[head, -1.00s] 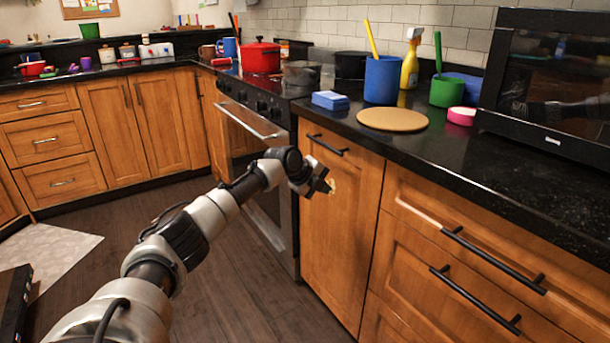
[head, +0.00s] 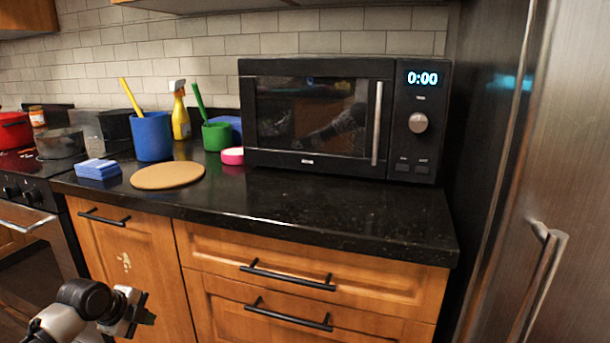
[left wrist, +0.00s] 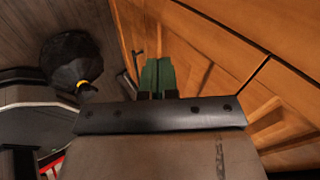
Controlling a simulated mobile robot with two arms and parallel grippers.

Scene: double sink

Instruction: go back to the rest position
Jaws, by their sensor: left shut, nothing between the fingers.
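My left gripper (head: 140,314) is at the lower left of the head view, in front of the wooden cabinet door below the counter. In the left wrist view its two green fingertips (left wrist: 157,76) lie side by side, shut and empty. The wooden cabinet fronts (left wrist: 215,70) run along the right of that view, and the gripper appears close to them. I cannot tell the exact gap. My right gripper is in neither view.
The black counter (head: 330,215) holds a microwave (head: 320,115), a blue container (head: 151,137), a green container (head: 216,136), a spray bottle (head: 180,115), a round board (head: 168,175) and blue sponges (head: 98,169). Drawer handles (head: 288,275) stick out. A fridge (head: 540,150) stands right, a stove (head: 30,200) left.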

